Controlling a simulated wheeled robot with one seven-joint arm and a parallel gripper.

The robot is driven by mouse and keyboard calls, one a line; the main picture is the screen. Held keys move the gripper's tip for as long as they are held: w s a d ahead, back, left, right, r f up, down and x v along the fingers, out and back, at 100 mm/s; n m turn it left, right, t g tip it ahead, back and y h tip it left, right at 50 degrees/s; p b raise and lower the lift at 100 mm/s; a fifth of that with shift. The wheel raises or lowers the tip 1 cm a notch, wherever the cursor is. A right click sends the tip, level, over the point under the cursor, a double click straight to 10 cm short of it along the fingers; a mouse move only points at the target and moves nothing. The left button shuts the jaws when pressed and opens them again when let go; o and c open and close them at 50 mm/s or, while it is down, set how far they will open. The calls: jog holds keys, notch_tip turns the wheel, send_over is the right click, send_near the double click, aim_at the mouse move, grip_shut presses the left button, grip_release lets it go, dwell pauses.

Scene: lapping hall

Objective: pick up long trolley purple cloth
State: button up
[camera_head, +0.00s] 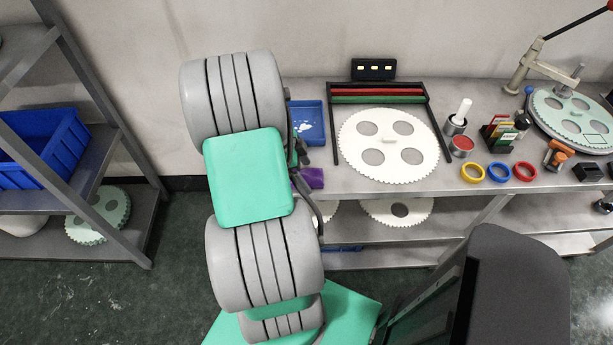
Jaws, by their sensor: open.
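A purple cloth (313,178) lies near the front left edge of the long grey metal bench (360,188). Its left part is hidden behind my grey and green arm. My gripper (302,153) is dark and shows only in part at the right side of the arm. It is open, and I see nothing held in it. In the picture it sits just above the cloth; whether it touches the cloth I cannot tell.
A blue tray (309,113) lies behind the gripper. A large toothed white disc (390,167) sits within a black frame (435,125) to the right. Coloured rings and small pots stand further right. A shelf with a blue bin (45,150) stands left.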

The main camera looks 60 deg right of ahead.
jog(key=shift+f, duration=0.15)
jog(key=shift+c, duration=0.3)
jog(key=c, duration=1.4)
jog(key=shift+r+p, duration=0.35)
jog(key=shift+r, duration=0.05)
jog(key=shift+r+b, duration=0.3)
jog(key=s+a+r+b, duration=0.2)
jog(key=s+a+r, duration=0.1)
jog(key=a+r, duration=0.9)
jog(key=shift+a, duration=0.85)
